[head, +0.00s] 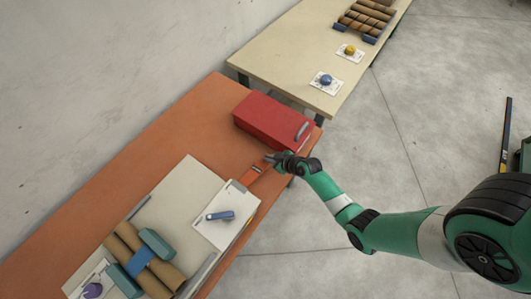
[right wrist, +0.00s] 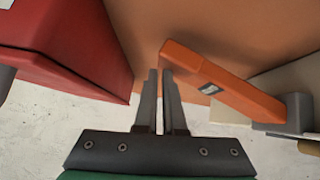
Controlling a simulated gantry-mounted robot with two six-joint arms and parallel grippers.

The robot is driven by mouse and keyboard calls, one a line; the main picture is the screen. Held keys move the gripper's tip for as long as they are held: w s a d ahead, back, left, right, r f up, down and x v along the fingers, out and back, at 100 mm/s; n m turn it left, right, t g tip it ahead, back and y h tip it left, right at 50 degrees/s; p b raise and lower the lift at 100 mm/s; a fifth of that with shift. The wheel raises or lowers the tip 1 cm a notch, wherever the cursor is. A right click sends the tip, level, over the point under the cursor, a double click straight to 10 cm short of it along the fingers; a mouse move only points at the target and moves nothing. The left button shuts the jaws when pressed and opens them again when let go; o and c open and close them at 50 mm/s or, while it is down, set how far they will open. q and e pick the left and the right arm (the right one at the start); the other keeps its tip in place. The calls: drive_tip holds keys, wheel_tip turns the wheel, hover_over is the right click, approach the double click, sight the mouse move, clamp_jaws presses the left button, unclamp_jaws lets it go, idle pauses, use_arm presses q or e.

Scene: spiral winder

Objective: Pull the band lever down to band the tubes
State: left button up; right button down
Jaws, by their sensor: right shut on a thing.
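The orange band lever (head: 254,173) reaches out from the corner of the pale winder machine (head: 176,190). In the right wrist view the lever (right wrist: 228,88) runs from a grey pivot at right to my fingertips. My right gripper (head: 270,158) is at its outer end. In the wrist view the fingers (right wrist: 164,72) are close together, shut on the lever's end. Brown tubes (head: 171,277) lie side by side on the machine between teal blocks (head: 157,243), with a blue band (head: 139,262) across them. My left gripper is not in view.
A red box (head: 272,122) with a grey handle stands close to my right gripper. A cream table (head: 290,60) behind holds more tubes and two knobs.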

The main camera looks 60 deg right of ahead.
drive_tip(key=shift+s+a+f, duration=0.15)
drive_tip(key=shift+s+f, duration=0.2)
drive_tip(key=shift+f, duration=0.25)
drive_tip(key=r+p, duration=0.2)
drive_tip(key=d+r+p, duration=0.1)
drive_tip(key=r, duration=0.2)
drive_tip(key=shift+w+d+p, duration=0.1)
drive_tip(key=shift+w+p, duration=0.1)
drive_tip(key=shift+p, duration=0.2)
drive_tip(key=s+d+r+p, duration=0.1)
drive_tip(key=s+r+p, duration=0.1)
drive_tip(key=s+r, duration=0.4)
drive_tip(key=shift+s+d+r, duration=0.3)
drive_tip(key=shift+s+r, duration=0.05)
drive_tip(key=shift+s, duration=0.3)
